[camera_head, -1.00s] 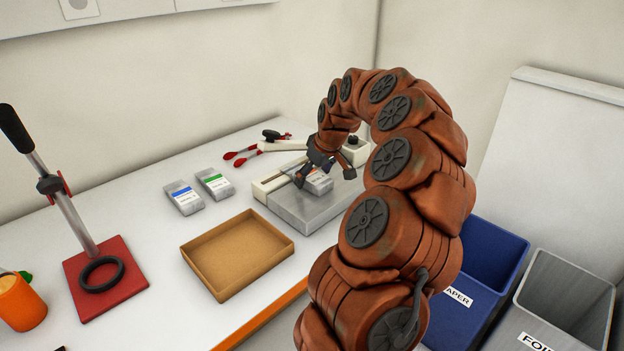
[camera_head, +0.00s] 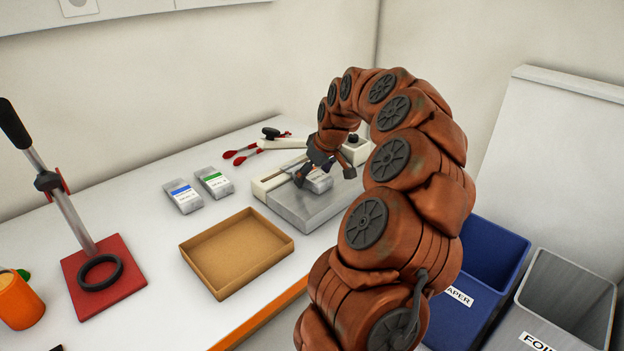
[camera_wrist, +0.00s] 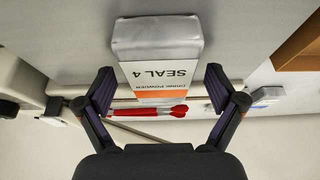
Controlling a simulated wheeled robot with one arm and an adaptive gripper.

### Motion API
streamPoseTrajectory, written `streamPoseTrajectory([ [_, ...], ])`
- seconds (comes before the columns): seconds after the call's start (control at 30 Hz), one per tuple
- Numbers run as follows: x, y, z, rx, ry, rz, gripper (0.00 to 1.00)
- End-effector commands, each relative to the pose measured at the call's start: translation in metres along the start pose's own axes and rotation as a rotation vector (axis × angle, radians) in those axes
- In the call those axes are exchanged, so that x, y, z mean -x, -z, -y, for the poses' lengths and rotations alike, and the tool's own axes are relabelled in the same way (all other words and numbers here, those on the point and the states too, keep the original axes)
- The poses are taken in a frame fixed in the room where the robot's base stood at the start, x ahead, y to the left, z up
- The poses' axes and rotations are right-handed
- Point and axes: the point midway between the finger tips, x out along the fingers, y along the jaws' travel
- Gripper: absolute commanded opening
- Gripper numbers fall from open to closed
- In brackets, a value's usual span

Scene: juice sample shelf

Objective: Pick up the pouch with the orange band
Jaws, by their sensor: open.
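The pouch with the orange band (camera_wrist: 158,55) shows in the wrist view as a silver pouch with a white label reading "SEAL 4", upside down there. The orange band lies at its end nearer my gripper. In the head view the pouch (camera_head: 319,182) rests on the grey plate of the sealer (camera_head: 311,208), partly hidden by my gripper. My gripper (camera_wrist: 160,92) is open, with one finger on each side of the pouch's banded end. Gaps show between the fingers and the pouch. The gripper also shows in the head view (camera_head: 323,176).
Pouches with a blue band (camera_head: 184,196) and a green band (camera_head: 214,182) lie left of the sealer. A cardboard tray (camera_head: 226,283) sits in front. Red-handled pliers (camera_head: 242,154) lie behind. A press on a red base (camera_head: 104,283) stands left. Blue (camera_head: 484,262) and grey bins (camera_head: 567,290) stand right.

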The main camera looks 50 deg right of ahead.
Motion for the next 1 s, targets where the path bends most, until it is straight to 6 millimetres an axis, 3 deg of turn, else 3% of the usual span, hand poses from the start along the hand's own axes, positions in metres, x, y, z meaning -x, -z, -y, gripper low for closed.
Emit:
streamPoseTrajectory([
  [0.17,0.0000,-0.0001,0.0001,0.000,0.000,0.000,0.93],
  [0.87,0.0001,-0.0001,0.0000,0.000,0.000,0.000,0.20],
  [1.0,0.0001,0.0000,0.0000,0.000,0.000,0.000,0.20],
])
